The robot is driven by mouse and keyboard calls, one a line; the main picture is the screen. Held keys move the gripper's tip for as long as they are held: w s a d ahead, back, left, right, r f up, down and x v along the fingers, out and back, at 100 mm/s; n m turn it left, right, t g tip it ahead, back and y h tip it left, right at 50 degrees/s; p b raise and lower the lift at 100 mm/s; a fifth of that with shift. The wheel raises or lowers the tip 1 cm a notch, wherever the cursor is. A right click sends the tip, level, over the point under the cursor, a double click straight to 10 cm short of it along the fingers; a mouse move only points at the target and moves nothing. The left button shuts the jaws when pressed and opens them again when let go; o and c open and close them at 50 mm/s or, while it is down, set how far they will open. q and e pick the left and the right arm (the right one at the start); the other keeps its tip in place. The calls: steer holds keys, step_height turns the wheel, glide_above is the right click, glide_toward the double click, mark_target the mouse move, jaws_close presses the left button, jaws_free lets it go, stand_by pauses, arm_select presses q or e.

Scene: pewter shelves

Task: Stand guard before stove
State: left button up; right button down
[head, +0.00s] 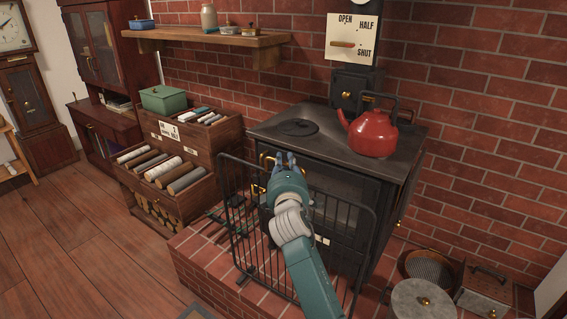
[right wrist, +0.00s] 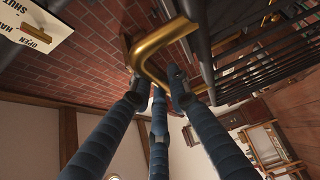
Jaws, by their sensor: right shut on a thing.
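The stove (head: 335,190) is a black box on a raised brick hearth, with a red kettle (head: 373,133) on top. A black barred fire guard (head: 241,215) is upright in front of the stove, over the hearth. I cannot tell whether all its feet rest on the bricks. My right gripper (head: 284,160) is at the guard's top, shut on its brass handle (head: 263,161). In the right wrist view, my fingers (right wrist: 165,85) close around the brass handle (right wrist: 148,62), with the guard's black bars (right wrist: 255,65) to the right. My left gripper is not in view.
A wooden cabinet with rolls in open drawers (head: 180,190) stands left of the hearth. A round lidded pot (head: 423,300) and a basket (head: 430,268) are at the lower right. A shelf (head: 210,37) hangs on the brick wall. The floor at left (head: 75,235) is clear.

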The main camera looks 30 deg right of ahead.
steer(key=shift+w+d+r+b, duration=0.25)
steer(key=shift+d+b, duration=0.1)
steer(key=shift+d, duration=0.15)
steer(key=shift+d+f, duration=0.15)
steer(key=shift+f, duration=0.05)
stand_by(0.4)
steer(key=c, duration=1.6)
jaws_free()
steer(key=shift+s, duration=0.15)
steer(key=shift+f, duration=0.15)
steer(key=shift+f, duration=0.1)
steer(key=shift+s+a+f, duration=0.15)
steer(key=shift+s+f, duration=0.05)
steer(key=shift+f, duration=0.2)
steer(key=shift+s+a+f, duration=0.15)
steer(key=shift+f, duration=0.25)
steer(key=v, duration=0.7)
steer(key=r+v, duration=0.1)
steer(key=v, duration=0.3)
steer(key=shift+s+a+r, duration=0.1)
steer(key=shift+s+a, duration=0.05)
